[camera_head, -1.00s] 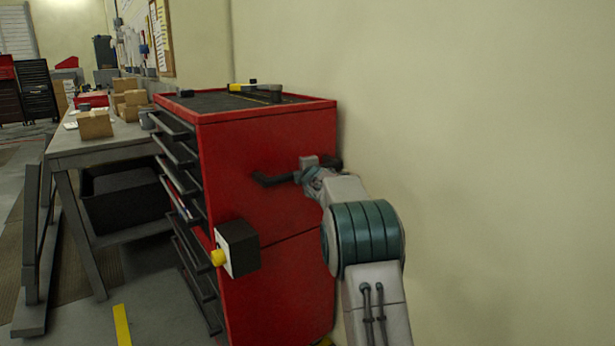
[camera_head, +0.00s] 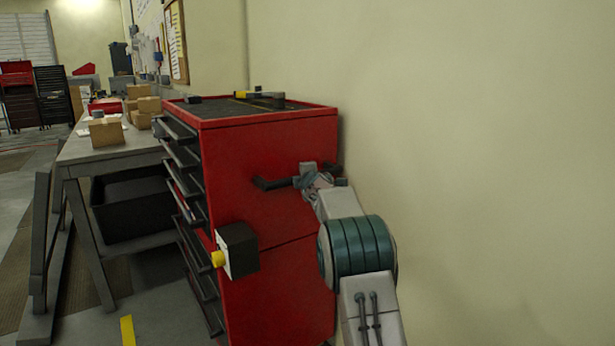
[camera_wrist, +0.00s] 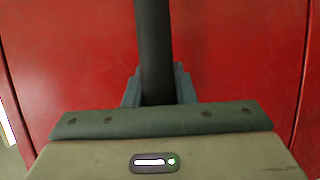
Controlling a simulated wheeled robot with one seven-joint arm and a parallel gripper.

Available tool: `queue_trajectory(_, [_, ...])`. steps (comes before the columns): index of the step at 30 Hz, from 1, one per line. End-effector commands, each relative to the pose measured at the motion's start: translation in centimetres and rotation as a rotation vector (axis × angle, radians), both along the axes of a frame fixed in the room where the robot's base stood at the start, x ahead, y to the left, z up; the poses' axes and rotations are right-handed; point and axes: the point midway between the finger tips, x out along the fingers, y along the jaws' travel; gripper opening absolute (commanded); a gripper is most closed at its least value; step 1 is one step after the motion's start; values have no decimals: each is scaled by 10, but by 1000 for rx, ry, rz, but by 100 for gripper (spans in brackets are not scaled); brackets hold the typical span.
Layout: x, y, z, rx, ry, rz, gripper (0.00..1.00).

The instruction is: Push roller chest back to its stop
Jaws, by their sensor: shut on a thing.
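The red roller chest (camera_head: 271,158) stands in the middle of the head view, close to the wall on its right, its drawer side facing left. A black push handle (camera_head: 273,184) juts from the red side panel facing me. My gripper (camera_head: 309,181) is shut on the handle's bar. In the wrist view the dark bar (camera_wrist: 155,50) runs between the two fingers of my gripper (camera_wrist: 158,88), with the red panel behind it. The chest's wheels and the floor stop cannot be made out.
A grey workbench (camera_head: 85,152) with cardboard boxes (camera_head: 106,131) stands left of the chest, a black bin (camera_head: 135,207) beneath it. A black box with a yellow knob (camera_head: 237,248) sticks out from the chest's near side. A yellow floor strip (camera_head: 128,331) lies at lower left. The bare wall (camera_head: 480,150) fills the right.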

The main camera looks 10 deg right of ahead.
Motion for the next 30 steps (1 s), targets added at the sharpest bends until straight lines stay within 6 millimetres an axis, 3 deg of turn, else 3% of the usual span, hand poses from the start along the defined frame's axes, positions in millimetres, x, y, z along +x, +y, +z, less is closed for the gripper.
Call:
queue_trajectory(2, [0,2,6,-1,-8,3,0])
queue_trajectory(3, [0,2,6,-1,-8,3,26])
queue_trajectory(5, [0,2,5,-1,-7,3,43])
queue_trajectory(6, [0,1,5,-1,-6,2,45])
queue_trajectory(19, [-9,-6,2,-2,-1,-7,45])
queue_trajectory(30, [-60,-1,11,0,-2,-5,45])
